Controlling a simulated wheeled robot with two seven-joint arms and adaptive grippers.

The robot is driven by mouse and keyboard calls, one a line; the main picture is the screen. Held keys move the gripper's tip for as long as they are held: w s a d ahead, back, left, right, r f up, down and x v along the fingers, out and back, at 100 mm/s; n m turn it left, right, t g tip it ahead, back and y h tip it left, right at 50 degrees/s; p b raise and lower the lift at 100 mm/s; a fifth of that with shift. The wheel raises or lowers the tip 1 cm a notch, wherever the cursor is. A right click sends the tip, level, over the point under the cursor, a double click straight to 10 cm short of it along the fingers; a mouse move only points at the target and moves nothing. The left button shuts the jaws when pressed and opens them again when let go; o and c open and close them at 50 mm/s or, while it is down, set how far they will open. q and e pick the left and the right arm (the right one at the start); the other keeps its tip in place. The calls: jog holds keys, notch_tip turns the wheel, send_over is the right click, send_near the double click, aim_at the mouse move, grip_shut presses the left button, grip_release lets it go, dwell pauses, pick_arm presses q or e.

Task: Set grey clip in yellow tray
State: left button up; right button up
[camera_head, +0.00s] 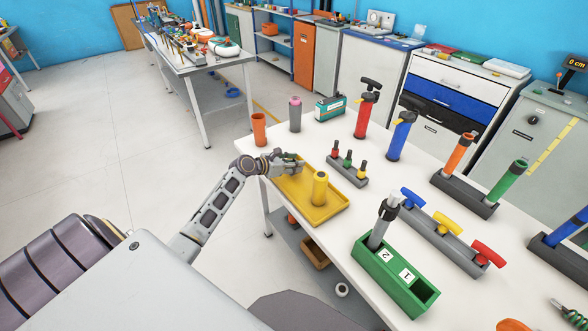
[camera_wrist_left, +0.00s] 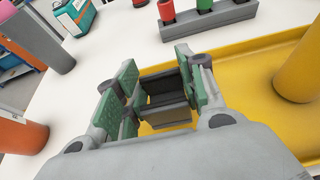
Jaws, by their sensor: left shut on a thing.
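The yellow tray (camera_head: 291,190) lies on the near left part of the white table, with a yellow cylinder (camera_head: 320,188) standing in it. My left gripper (camera_head: 292,162) is at the tray's far left end. In the left wrist view its green-padded fingers (camera_wrist_left: 164,92) are shut on the grey clip (camera_wrist_left: 163,100), a small grey piece with a dark hollow. The clip is over the tray's end, near its edge; I cannot tell whether it touches the tray floor. In the head view the clip is hidden by the gripper. My right gripper is not in view.
An orange cup (camera_head: 259,129) and a grey cylinder (camera_head: 295,114) stand beyond the tray. A grey rack (camera_head: 347,173) with small coloured pieces is right of it. A green box (camera_head: 396,275) stands nearer, and red (camera_head: 367,110) and blue (camera_head: 400,136) pumps stand farther back.

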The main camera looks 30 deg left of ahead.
pick_arm(q)
jog(key=shift+f, duration=1.3)
jog(key=shift+f, duration=0.1)
jog(key=o, duration=0.8)
jog(key=shift+o, duration=0.2)
jog(key=v, duration=1.2)
